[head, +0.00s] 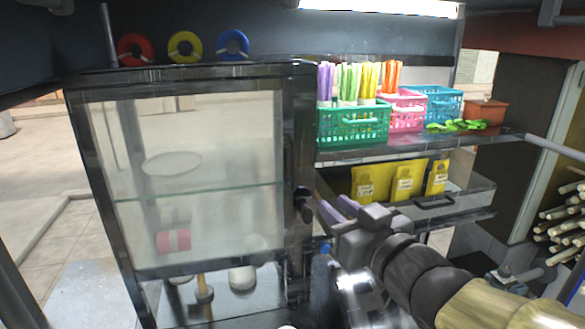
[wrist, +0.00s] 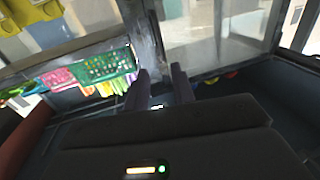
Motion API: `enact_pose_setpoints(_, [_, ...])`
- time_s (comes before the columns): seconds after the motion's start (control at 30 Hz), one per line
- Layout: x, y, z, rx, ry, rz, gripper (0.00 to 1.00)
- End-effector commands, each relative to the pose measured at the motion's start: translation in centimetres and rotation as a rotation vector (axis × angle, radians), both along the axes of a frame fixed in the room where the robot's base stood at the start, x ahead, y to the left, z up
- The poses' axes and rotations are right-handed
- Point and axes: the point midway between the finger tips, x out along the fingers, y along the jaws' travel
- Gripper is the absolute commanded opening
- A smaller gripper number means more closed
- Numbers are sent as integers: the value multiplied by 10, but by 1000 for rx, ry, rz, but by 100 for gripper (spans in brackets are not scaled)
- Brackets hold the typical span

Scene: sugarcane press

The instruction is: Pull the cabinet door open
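The cabinet (head: 190,75) has a black frame and clear glass panels and stands left of centre in the head view. Its glass door (head: 200,140) appears shut. A dark handle (head: 304,205) sticks out at the right edge of the front. My gripper (head: 335,212) is just right of the handle, with its purple-grey fingers pointing toward it; no contact is visible. In the wrist view my gripper (wrist: 160,75) is open, with a gap between its fingers. The cabinet's frame post (wrist: 148,35) lies just beyond the fingertips there. The handle is not clear in that view.
Right of the cabinet, a shelf holds a green basket (head: 352,126), a pink basket (head: 405,112) and a blue basket (head: 440,103). Below is a metal drawer (head: 450,200) with yellow packets (head: 403,180). Sugarcane stalks (head: 565,225) lie at far right. Floor left of the cabinet looks clear.

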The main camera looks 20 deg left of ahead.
Motion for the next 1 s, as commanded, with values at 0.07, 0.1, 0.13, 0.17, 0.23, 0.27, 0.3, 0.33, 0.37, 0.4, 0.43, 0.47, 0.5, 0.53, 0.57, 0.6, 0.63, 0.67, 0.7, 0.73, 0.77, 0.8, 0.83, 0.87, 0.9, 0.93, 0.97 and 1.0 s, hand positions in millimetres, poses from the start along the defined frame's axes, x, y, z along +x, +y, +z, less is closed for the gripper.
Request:
enact_pose_setpoints(0.07, [4, 3, 0, 0, 1, -2, 25])
enact_pose_setpoints(0.1, [7, 4, 1, -1, 2, -3, 25])
enact_pose_setpoints(0.13, [9, 6, 1, -1, 2, -4, 25])
enact_pose_setpoints(0.17, [12, 8, 1, -1, 3, -4, 25])
enact_pose_setpoints(0.23, [19, 14, 1, -2, 4, -6, 25])
enact_pose_setpoints(0.27, [22, 16, 0, -2, 4, -6, 25])
enact_pose_setpoints(0.3, [26, 21, 1, -1, 3, -5, 25])
enact_pose_setpoints(0.33, [29, 24, 1, -1, 3, -4, 25])
enact_pose_setpoints(0.37, [32, 27, 1, -1, 3, -4, 25])
enact_pose_setpoints(0.4, [36, 31, 1, -3, 3, -2, 25])
enact_pose_setpoints(0.43, [39, 34, 1, -1, 3, -2, 25])
enact_pose_setpoints(0.47, [42, 38, 1, -2, 4, -2, 25])
enact_pose_setpoints(0.5, [45, 42, 1, -3, 3, 0, 25])
enact_pose_setpoints(0.53, [48, 45, 2, -2, 2, 1, 25])
enact_pose_setpoints(0.57, [52, 48, 2, -2, 2, 1, 25])
enact_pose_setpoints(0.6, [55, 52, 2, -1, 3, 2, 25])
enact_pose_setpoints(0.63, [58, 56, 1, -2, 4, 2, 25])
enact_pose_setpoints(0.67, [61, 59, 1, -2, 2, 3, 25])
enact_pose_setpoints(0.7, [66, 63, 1, -3, 3, 3, 25])
enact_pose_setpoints(0.73, [69, 65, 2, -3, 3, 2, 25])
enact_pose_setpoints(0.77, [72, 68, 2, -3, 3, 2, 25])
enact_pose_setpoints(0.8, [76, 72, 2, -2, 2, 2, 25])
enact_pose_setpoints(0.83, [79, 75, 2, -2, 2, 2, 25])
enact_pose_setpoints(0.87, [82, 78, 1, -3, 3, 2, 25])
enact_pose_setpoints(0.9, [86, 82, 2, -1, 1, 2, 25])
enact_pose_setpoints(0.93, [90, 85, 2, -1, 3, 2, 25])
enact_pose_setpoints(0.97, [93, 87, 2, -1, 3, 1, 25])
enact_pose_setpoints(1.0, [97, 91, 2, -2, 2, 1, 25])
